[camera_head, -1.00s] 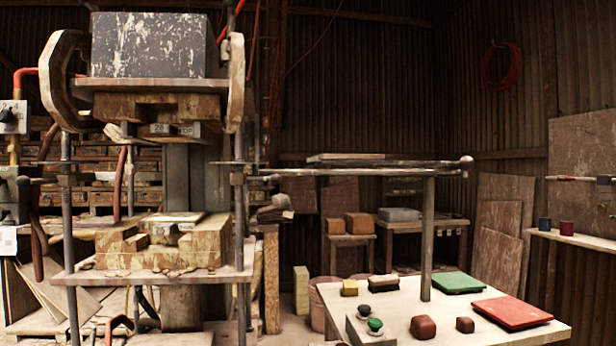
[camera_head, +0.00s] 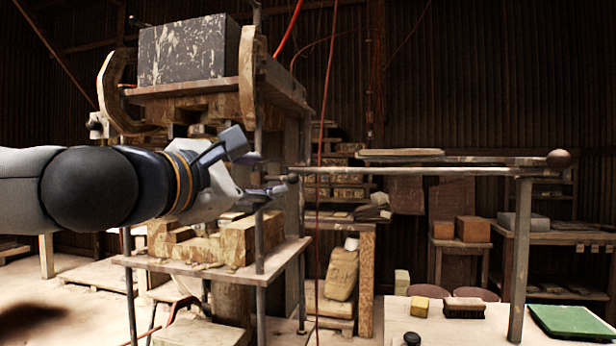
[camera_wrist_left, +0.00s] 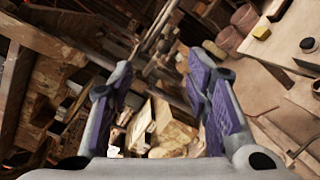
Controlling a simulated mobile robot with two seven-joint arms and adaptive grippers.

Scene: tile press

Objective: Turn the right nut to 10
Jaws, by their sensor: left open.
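The press has a right threaded rod (camera_head: 260,236) standing between its upper plate and its lower wooden shelf (camera_head: 222,262). My left gripper (camera_head: 262,172) reaches in from the left at mid-height of this rod, with its fingers spread. The right nut is not clearly visible; the gripper covers that part of the rod. In the left wrist view the fingers (camera_wrist_left: 160,72) stand apart with purple pads, and I see nothing held between them. I cannot make out a scale or the number 10. My right gripper is not in view.
A dark speckled block (camera_head: 190,52) rests on top of the press. A long horizontal bar (camera_head: 420,171) with a ball end extends right from the press. A bench at the lower right holds a brush (camera_head: 464,307), a yellow block (camera_head: 419,306) and a green pad (camera_head: 572,322).

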